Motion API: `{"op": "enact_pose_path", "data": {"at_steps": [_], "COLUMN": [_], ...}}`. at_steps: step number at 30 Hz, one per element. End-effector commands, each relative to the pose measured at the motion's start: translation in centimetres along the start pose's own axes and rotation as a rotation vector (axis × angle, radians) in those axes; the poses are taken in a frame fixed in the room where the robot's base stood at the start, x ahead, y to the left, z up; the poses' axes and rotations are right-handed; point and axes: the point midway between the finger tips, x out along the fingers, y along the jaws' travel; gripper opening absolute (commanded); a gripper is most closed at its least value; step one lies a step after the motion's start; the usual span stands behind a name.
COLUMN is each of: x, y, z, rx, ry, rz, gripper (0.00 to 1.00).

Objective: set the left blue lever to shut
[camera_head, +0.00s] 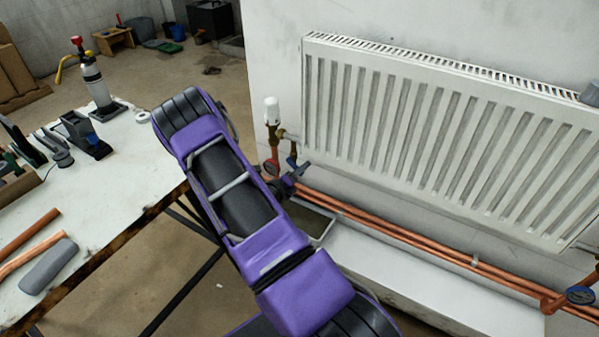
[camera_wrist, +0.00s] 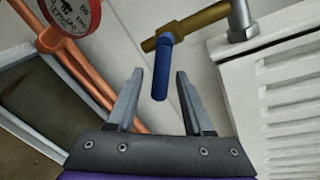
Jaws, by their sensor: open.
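The left blue lever (camera_head: 292,162) sits on a brass valve below the radiator's left end, partly hidden by my gripper in the head view. In the wrist view the blue lever (camera_wrist: 161,72) points from the brass valve body (camera_wrist: 190,25) toward my gripper. My gripper (camera_wrist: 160,76) is open, with one finger on each side of the lever's free end in the picture. Gaps show on both sides, and I see no contact. In the head view my gripper (camera_head: 290,181) is beside the valve.
A red round gauge or tag (camera_wrist: 75,14) and copper pipes (camera_wrist: 95,75) lie left of the lever. The white radiator (camera_head: 430,140) is close on the right. A cluttered workbench (camera_head: 110,190) stands left of my arm. A blue round fitting (camera_head: 580,295) is far right.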

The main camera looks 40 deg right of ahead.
Motion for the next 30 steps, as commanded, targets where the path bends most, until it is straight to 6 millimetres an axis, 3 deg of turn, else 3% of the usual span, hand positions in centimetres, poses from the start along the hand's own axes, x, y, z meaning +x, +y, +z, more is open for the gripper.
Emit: {"op": "enact_pose_path", "data": {"at_steps": [8, 16, 30], "x": [0.11, 0.09, 0.07], "y": [0.0, 0.0, 0.01], "z": [0.0, -0.01, -0.01], "rx": [0.0, 0.001, 0.001], "ry": [0.0, 0.0, 0.001], "rz": [0.0, 0.0, 0.0], "gripper": [0.5, 0.01, 0.0]}}
